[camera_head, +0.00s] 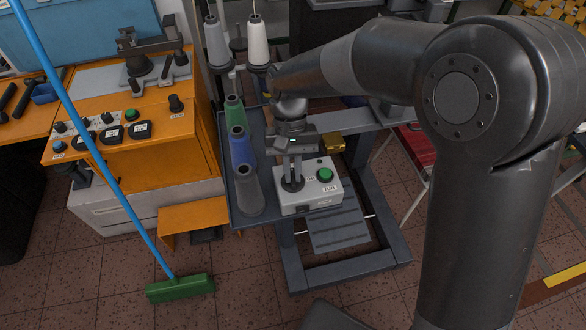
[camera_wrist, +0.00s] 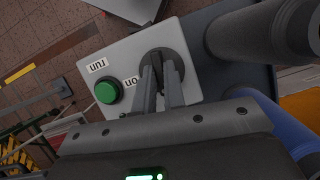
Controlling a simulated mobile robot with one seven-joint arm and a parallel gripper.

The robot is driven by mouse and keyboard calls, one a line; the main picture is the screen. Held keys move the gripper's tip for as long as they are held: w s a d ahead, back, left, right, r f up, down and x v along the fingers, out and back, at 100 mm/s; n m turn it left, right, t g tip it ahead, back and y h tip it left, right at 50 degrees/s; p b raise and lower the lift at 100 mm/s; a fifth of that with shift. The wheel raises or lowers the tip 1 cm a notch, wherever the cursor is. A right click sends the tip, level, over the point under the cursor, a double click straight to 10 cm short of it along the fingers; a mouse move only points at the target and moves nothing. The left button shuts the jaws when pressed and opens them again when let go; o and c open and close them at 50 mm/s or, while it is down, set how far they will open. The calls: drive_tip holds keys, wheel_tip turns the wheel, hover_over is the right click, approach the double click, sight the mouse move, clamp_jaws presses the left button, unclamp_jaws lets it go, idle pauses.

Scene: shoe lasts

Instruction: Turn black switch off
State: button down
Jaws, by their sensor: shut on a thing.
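A light grey control box (camera_head: 309,202) stands on the grey side table. It carries a green button (camera_head: 325,174) and a black switch (camera_head: 292,184) on its top. In the wrist view the box (camera_wrist: 120,55) shows labels reading "run" and "on", with the green button (camera_wrist: 107,91) to the left of my fingers. My gripper (camera_head: 292,178) points down at the box from above. Its fingers (camera_wrist: 163,68) are shut on the black switch (camera_wrist: 178,57). The fingers hide most of the switch, so I cannot tell its setting.
Grey, blue and green thread cones (camera_head: 248,190) stand close at the left of the box. An orange machine (camera_head: 130,140) with buttons stands further left, with a blue-handled broom (camera_head: 180,288) in front. A yellow box (camera_head: 331,143) sits behind.

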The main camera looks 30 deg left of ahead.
drive_tip(key=shift+a+n, duration=0.1)
drive_tip(key=shift+n, duration=0.6)
drive_tip(key=shift+t, duration=0.3)
drive_tip(key=c, duration=1.5)
unclamp_jaws()
drive_tip(key=shift+r, duration=0.1)
drive_tip(key=v, duration=1)
drive_tip(key=shift+w+a+r, duration=0.15)
drive_tip(key=shift+a+r, duration=0.05)
drive_tip(key=shift+a, duration=0.05)
